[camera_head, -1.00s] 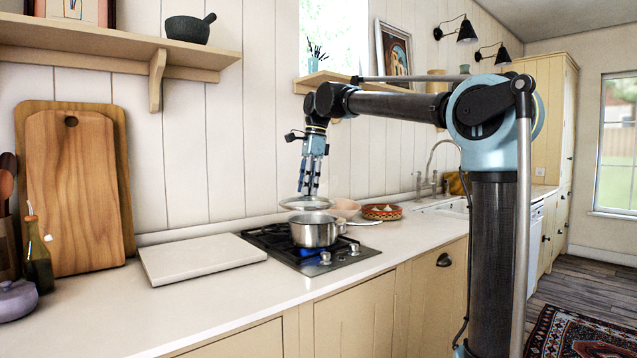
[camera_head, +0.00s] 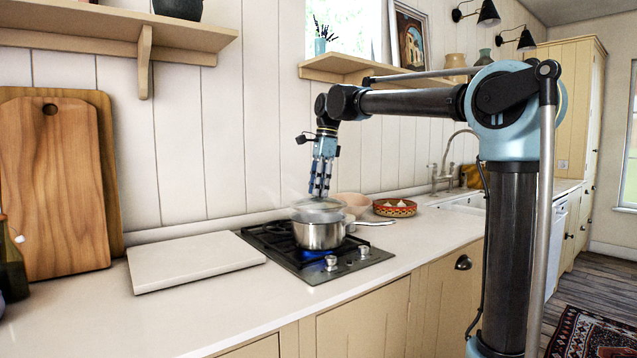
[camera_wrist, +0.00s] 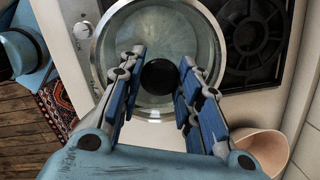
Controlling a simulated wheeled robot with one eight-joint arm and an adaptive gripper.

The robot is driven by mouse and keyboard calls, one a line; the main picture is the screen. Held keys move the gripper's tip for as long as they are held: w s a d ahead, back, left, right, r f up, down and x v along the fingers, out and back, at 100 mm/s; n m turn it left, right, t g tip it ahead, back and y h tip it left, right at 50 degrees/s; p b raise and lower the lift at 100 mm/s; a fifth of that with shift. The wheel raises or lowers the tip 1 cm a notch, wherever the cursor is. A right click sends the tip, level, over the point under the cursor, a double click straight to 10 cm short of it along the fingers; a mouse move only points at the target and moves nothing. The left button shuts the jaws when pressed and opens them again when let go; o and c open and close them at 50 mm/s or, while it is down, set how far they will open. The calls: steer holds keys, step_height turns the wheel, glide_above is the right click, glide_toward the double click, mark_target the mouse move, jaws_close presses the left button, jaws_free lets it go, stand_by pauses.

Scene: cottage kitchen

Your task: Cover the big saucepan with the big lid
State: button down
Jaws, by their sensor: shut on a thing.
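The big saucepan (camera_head: 319,235) is shiny steel and stands upright on the hob, its handle pointing right. The big lid (camera_head: 318,205) is clear glass with a steel rim and a black knob (camera_wrist: 159,76). It is level, over the pan's mouth; I cannot tell whether its rim touches the pan. My gripper (camera_head: 319,193) points down and is shut on the lid's knob. In the wrist view, the glass (camera_wrist: 160,28) fills the space beyond my fingers and mostly hides the pan's inside.
The black gas hob (camera_head: 283,245) has a blue flame under the pan. A pinkish bowl (camera_head: 354,203) and a patterned bowl (camera_head: 395,208) stand behind to the right. A pale board (camera_head: 195,260) lies left of the hob. The front counter is clear.

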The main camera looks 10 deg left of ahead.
steer(key=shift+f, duration=1.1)
steer(key=shift+s, duration=0.1)
stand_by(0.6)
steer(key=shift+f, duration=0.4)
steer(key=c, duration=1.4)
jaws_free()
steer(key=shift+c, duration=0.2)
steer(key=shift+w+d+r, duration=0.1)
steer(key=shift+d+r, duration=0.15)
steer(key=shift+r, duration=1.55)
steer(key=shift+w+d+r, duration=0.15)
steer(key=shift+d+r, duration=0.05)
steer(key=shift+r, duration=1.6)
steer(key=shift+w+d+r, duration=0.1)
steer(key=shift+d+r, duration=0.15)
steer(key=shift+r, duration=1.55)
